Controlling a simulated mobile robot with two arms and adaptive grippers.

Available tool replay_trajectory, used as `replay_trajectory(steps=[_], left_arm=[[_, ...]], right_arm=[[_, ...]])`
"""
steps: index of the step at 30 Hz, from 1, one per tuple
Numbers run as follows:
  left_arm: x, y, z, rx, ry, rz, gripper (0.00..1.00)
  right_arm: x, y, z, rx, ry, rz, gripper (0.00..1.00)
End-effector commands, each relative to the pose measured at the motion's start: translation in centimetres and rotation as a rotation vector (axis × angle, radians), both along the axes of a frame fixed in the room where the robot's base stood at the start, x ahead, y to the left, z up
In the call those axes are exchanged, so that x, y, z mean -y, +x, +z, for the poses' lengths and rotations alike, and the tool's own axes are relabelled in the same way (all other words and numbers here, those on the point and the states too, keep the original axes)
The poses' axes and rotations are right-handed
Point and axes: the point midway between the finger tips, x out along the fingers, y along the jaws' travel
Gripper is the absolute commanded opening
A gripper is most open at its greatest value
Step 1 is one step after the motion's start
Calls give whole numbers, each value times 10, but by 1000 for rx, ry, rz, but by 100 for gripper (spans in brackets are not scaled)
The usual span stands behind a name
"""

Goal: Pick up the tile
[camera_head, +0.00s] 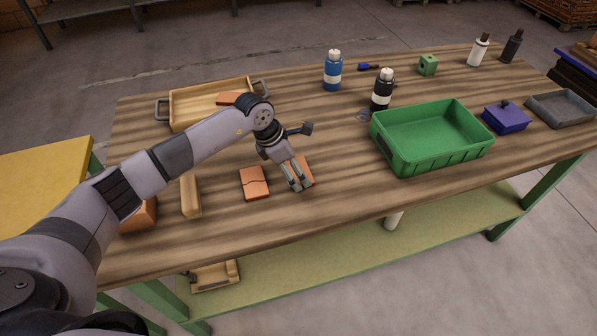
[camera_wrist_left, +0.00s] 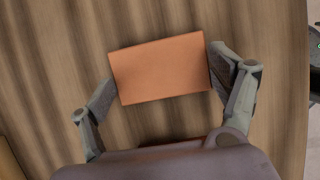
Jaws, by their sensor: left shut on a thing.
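An orange rectangular tile (camera_head: 308,171) is between the fingers of my left gripper (camera_head: 297,186), which is shut on it near the middle of the wooden table. In the left wrist view the tile (camera_wrist_left: 160,68) is plain and whole, with one finger against each short end. I cannot tell whether it is resting on the table or just above it. A second orange tile (camera_head: 254,183), with a dark crack line across it, lies just left of the gripper. My right gripper is not in view.
A wooden tray (camera_head: 190,108) with an orange piece (camera_head: 228,98) stands at the back left. A wooden bar (camera_head: 190,195) and an orange block (camera_head: 140,216) lie left. A green crate (camera_head: 432,163) stands right, with bottles (camera_head: 332,72) behind. The table front is clear.

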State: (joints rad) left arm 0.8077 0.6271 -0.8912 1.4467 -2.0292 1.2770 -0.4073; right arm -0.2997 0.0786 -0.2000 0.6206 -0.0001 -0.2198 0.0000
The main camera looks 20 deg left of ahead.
Motion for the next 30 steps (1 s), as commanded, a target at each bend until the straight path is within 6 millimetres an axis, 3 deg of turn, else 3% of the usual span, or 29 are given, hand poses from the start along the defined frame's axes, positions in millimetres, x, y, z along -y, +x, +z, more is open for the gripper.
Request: replay_trajectory(steps=[6, 14, 20, 26, 30], left_arm=[[0, 1, 1, 2, -1, 0, 50], [0, 1, 2, 3, -1, 1, 50], [0, 2, 17, 6, -1, 0, 50], [0, 2, 58, 11, 0, -1, 50], [0, 2, 99, 11, -1, -1, 50]], right_arm=[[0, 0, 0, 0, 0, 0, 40], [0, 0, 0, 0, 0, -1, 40], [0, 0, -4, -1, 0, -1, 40], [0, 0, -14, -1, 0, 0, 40], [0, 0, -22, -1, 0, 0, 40]])
